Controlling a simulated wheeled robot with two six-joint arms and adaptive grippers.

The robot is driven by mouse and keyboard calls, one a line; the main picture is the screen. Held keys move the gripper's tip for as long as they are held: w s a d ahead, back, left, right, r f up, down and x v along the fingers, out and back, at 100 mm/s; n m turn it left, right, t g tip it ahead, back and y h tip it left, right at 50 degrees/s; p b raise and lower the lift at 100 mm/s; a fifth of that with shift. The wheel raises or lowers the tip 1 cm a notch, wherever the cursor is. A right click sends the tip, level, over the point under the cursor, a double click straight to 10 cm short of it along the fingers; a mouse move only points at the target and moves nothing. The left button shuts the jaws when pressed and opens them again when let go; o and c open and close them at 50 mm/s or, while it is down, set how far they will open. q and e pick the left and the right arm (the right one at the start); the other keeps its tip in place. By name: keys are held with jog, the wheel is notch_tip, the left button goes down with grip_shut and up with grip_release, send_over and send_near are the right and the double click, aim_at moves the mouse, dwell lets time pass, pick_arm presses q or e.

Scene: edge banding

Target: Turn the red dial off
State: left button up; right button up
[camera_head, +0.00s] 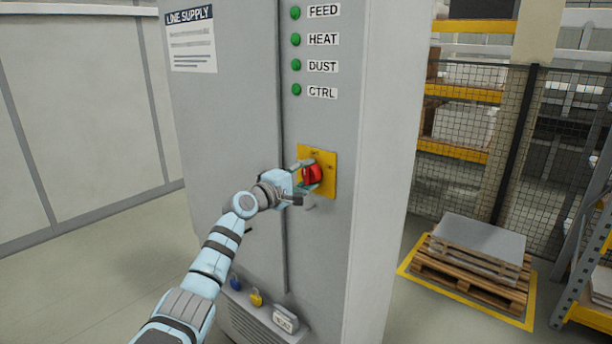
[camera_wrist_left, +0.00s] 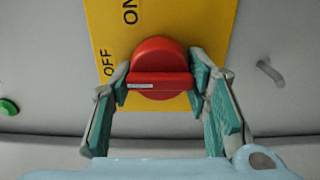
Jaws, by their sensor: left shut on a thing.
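The red dial (camera_head: 313,173) is on a yellow plate (camera_head: 329,187) on the front of the grey cabinet. My left gripper (camera_head: 306,176) is at the dial, its fingers shut on it. In the left wrist view the dial (camera_wrist_left: 160,57) lies between the two teal-padded fingers (camera_wrist_left: 159,88), one at each end of its raised bar. A white mark shows on the bar's left half. The plate (camera_wrist_left: 200,22) carries the words ON and OFF, with OFF beside the left finger. My right gripper is out of view.
The grey cabinet (camera_head: 240,120) has several green lamps (camera_head: 295,13) above the dial. A pallet stack (camera_head: 478,250) and mesh fence stand to the right.

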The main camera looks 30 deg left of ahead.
pick_arm(q)
jog(key=o, duration=1.2)
jog(key=shift+s+a, duration=0.1)
jog(key=shift+s, duration=0.2)
jog(key=s, duration=1.1)
jog(key=shift+s+a, duration=0.2)
jog(key=shift+a, duration=0.2)
jog(key=shift+w, duration=0.1)
